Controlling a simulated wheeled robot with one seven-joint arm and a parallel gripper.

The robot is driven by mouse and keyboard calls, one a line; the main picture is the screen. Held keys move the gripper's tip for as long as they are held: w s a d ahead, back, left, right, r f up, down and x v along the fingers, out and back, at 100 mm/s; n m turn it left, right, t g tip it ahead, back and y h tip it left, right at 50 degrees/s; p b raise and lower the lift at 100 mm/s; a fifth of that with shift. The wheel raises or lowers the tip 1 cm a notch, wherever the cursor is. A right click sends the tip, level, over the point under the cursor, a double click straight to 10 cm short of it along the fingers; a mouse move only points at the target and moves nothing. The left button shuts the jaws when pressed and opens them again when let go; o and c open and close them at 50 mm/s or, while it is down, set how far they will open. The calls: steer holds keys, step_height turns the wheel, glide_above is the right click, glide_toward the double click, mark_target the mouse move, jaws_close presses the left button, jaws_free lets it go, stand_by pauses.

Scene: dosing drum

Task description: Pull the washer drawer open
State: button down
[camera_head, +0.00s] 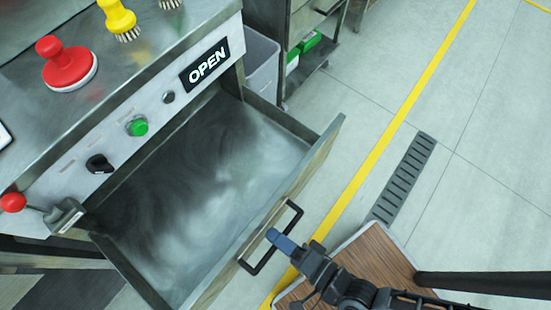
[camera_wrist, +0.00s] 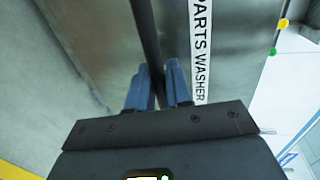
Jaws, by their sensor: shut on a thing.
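The washer drawer (camera_head: 205,205) is pulled well out from the steel washer cabinet (camera_head: 150,110), and its empty grey inside shows in the head view. A black bar handle (camera_head: 292,214) is fixed to the drawer's front. My gripper (camera_head: 275,238) is at this handle, its blue fingers shut on the bar. In the wrist view the blue fingers (camera_wrist: 160,85) stand on both sides of the dark handle bar (camera_wrist: 148,40). The drawer front there carries a "PARTS WASHER" label (camera_wrist: 200,60).
A red stamp-like tool (camera_head: 67,65) and a yellow brush (camera_head: 118,18) stand on the cabinet top. The panel has an "OPEN" sign (camera_head: 205,66), a green button (camera_head: 137,126) and a red-knobbed lever (camera_head: 14,202). A grey bin (camera_head: 262,60) stands behind.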

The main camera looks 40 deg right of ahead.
steer(key=c, duration=1.2)
jaws_free()
steer(key=v, duration=0.7)
steer(key=shift+s+d+r+b, duration=0.1)
steer(key=shift+s+b, duration=0.3)
